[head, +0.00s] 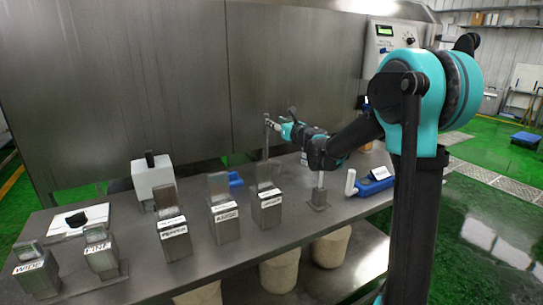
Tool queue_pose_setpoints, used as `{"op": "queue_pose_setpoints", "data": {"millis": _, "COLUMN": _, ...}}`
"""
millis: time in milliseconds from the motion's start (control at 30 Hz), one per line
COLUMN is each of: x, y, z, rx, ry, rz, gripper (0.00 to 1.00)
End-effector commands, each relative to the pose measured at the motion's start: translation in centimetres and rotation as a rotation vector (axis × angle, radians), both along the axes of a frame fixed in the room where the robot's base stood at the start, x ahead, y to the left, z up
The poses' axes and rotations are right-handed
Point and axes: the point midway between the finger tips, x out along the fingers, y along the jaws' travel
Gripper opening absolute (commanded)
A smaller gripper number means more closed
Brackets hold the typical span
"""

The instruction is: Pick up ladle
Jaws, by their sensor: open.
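My gripper (279,119) is at the far end of my arm, over the back half of the metal bench, pointing left. It is open. A thin grey upright bar (266,140) stands right by its fingertips; I cannot tell whether they touch. The bar may be the handle of the ladle, but no bowl can be made out. Another pale upright rod (320,180) rises from a small metal holder (319,199) below my wrist. I cannot tell for sure which is the ladle.
Several labelled metal containers (226,224) line the bench (220,262). A white block (153,178) stands at left. Blue-handled items lie behind the containers (235,180) and at right (374,186). A tall steel cabinet (120,90) closes the back. Pale bins (332,247) stand below.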

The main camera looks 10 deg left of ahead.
Motion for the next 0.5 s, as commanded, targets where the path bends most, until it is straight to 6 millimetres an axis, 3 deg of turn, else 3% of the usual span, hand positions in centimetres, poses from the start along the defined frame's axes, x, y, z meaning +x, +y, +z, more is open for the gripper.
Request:
{"op": "queue_pose_setpoints", "data": {"millis": 133, "x": 1.9, "y": 1.4, "z": 0.0, "rx": 0.0, "ry": 0.0, "rz": 0.001, "gripper": 0.43}}
{"op": "queue_pose_setpoints", "data": {"millis": 500, "x": 4.0, "y": 2.8, "z": -0.2, "rx": 0.0, "ry": 0.0, "rz": 0.001, "gripper": 0.43}}
